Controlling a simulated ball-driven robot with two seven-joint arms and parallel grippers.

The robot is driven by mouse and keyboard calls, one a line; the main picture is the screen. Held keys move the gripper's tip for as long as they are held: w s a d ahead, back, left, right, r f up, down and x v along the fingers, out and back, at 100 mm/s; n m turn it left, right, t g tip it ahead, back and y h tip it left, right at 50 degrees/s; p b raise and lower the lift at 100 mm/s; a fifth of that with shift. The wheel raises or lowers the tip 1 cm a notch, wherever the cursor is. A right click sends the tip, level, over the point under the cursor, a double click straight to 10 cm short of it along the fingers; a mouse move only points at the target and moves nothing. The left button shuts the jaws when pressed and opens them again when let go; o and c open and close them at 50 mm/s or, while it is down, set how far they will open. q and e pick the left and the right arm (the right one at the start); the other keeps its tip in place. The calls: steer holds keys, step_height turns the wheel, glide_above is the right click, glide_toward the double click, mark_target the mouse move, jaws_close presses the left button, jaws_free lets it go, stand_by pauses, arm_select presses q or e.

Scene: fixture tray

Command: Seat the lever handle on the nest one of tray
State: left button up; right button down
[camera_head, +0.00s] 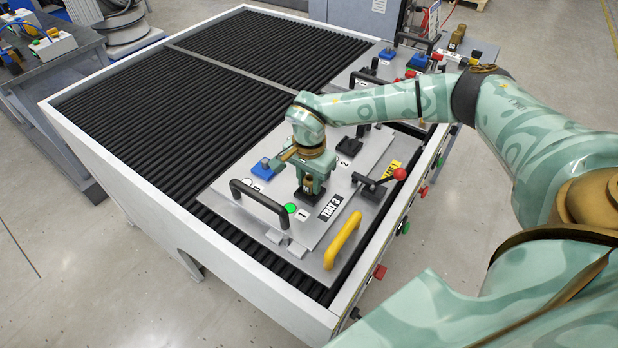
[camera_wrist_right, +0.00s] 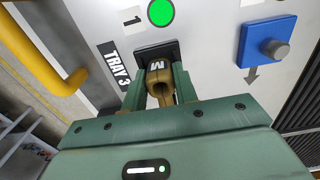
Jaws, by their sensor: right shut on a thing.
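My right gripper (camera_head: 310,189) points down over the tray (camera_head: 268,228), which is labelled TRAY 3. Its fingers are shut on a bronze-brown lever handle (camera_head: 308,182) marked with a letter. In the right wrist view the handle (camera_wrist_right: 158,84) sits between the two green fingers (camera_wrist_right: 160,92). A black square nest (camera_head: 305,197) is directly below it, beside the numeral 1 and a green disc (camera_head: 291,208). In the wrist view the handle's far end overlaps the nest (camera_wrist_right: 150,53); whether it is fully down in it I cannot tell. My left gripper is not in view.
A black handle (camera_head: 262,201) and a yellow handle (camera_head: 343,240) rise from the tray's edges. A red-knobbed lever (camera_head: 399,174) stands at the right, a blue block (camera_head: 262,169) at the left. Another tray with fixtures is behind. Black rollers (camera_head: 200,110) to the left are clear.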

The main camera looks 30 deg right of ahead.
steer(key=shift+f, duration=0.15)
steer(key=c, duration=1)
jaws_free()
step_height(320, 180, up, 16)
steer(key=shift+r+p, duration=0.2)
steer(key=shift+p, duration=1)
